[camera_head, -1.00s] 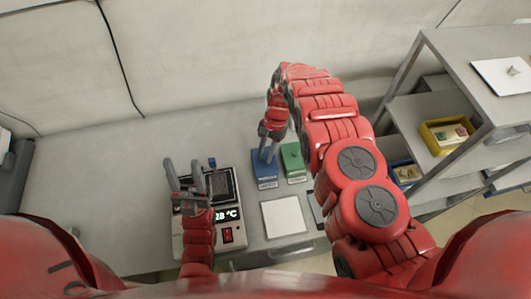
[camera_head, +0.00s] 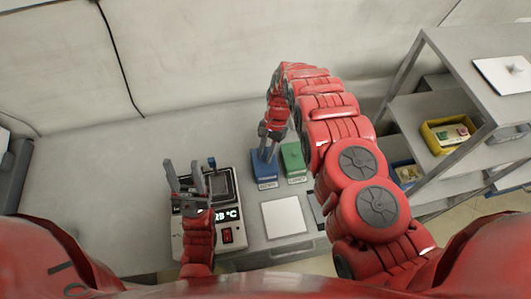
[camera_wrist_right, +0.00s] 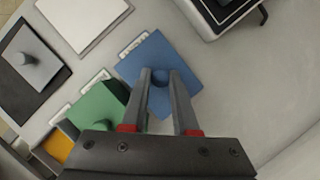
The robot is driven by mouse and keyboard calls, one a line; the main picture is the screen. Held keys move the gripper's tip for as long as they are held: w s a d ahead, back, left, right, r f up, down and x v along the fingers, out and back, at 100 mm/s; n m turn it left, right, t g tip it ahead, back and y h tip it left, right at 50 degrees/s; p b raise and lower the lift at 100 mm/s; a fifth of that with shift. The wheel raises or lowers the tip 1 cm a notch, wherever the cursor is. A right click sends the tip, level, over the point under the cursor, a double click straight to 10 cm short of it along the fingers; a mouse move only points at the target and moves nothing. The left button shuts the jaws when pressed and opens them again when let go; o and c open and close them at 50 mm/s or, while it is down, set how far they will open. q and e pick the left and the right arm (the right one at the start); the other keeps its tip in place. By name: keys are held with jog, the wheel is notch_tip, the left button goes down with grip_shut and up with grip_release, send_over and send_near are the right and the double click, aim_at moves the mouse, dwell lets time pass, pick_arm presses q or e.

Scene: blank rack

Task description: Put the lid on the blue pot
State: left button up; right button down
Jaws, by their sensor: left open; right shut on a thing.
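A blue square piece (camera_head: 264,169) with a round knob and a white label lies on the table; it fills the middle of the right wrist view (camera_wrist_right: 185,82). I cannot tell whether it is a lid alone or a lid on a base. My right gripper (camera_head: 267,154) points down at it, shut on its knob, with a finger on each side in the right wrist view (camera_wrist_right: 160,78). A dark square pan (camera_head: 222,185) with a blue-tipped handle sits on the heater (camera_head: 183,237). My left gripper (camera_head: 184,170) is open and empty above the heater, partly hiding the pan.
A green labelled block (camera_head: 292,157) stands just right of the blue piece. A white square plate (camera_head: 284,217) lies in front. A dark plate with a grey knob (camera_wrist_right: 38,72) shows in the right wrist view. A grey shelf (camera_head: 455,95) stands on the right. The left table is clear.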

jog(key=shift+c, duration=0.6)
grip_release()
jog(key=shift+r+p, duration=0.55)
jog(key=shift+r, duration=0.85)
jog(key=shift+r+p, duration=0.45)
jog(key=shift+r, duration=1.7)
